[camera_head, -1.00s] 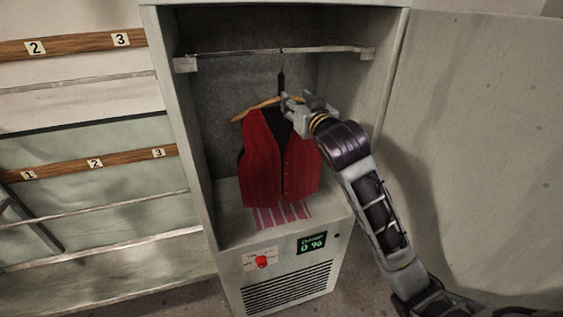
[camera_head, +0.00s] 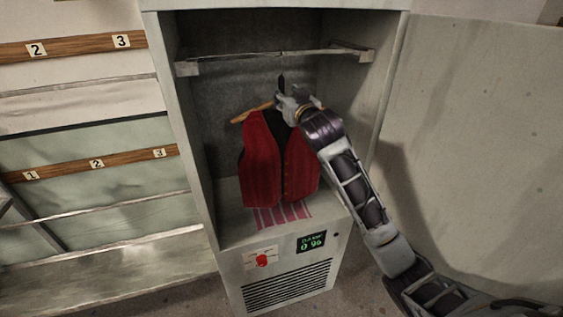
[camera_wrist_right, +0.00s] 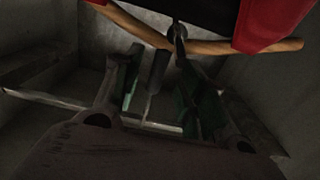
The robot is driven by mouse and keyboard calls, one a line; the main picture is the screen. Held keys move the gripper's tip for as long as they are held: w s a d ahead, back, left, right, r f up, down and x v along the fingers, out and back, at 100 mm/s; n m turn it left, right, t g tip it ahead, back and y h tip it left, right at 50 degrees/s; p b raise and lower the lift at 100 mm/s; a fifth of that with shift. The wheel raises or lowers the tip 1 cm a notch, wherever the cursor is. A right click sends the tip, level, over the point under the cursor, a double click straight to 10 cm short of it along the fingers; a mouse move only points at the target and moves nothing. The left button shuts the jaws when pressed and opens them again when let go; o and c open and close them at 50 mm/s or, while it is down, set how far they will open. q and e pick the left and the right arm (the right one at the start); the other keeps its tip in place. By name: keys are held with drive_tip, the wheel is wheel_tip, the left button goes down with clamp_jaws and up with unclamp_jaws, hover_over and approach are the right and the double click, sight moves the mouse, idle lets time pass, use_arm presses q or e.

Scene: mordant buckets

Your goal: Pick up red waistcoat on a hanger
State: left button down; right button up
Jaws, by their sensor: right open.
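The red waistcoat (camera_head: 262,165) hangs on a wooden hanger (camera_head: 246,114) inside the open cabinet, below its rail. My right gripper (camera_head: 283,97) is at the top of the hanger, by its dark hook (camera_head: 281,80). In the right wrist view the open fingers (camera_wrist_right: 160,90) stand either side of the dark hook stem, with the wooden hanger bar (camera_wrist_right: 205,46) and red cloth (camera_wrist_right: 270,22) beyond. I cannot tell whether a finger touches the stem. My left gripper is not in view.
The cabinet rail (camera_head: 275,52) runs above the gripper. A striped cloth (camera_head: 282,215) lies on the cabinet floor. The open door (camera_head: 480,150) stands at the right, beside my arm. Numbered wooden rails (camera_head: 80,45) are on the left.

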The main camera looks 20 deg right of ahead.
drive_tip(key=shift+w, duration=0.15)
drive_tip(key=shift+w+a+p, duration=0.1)
drive_tip(key=shift+w+p, duration=0.55)
drive_tip(key=shift+w, duration=1.95)
drive_tip(key=shift+c, duration=0.5)
clamp_jaws()
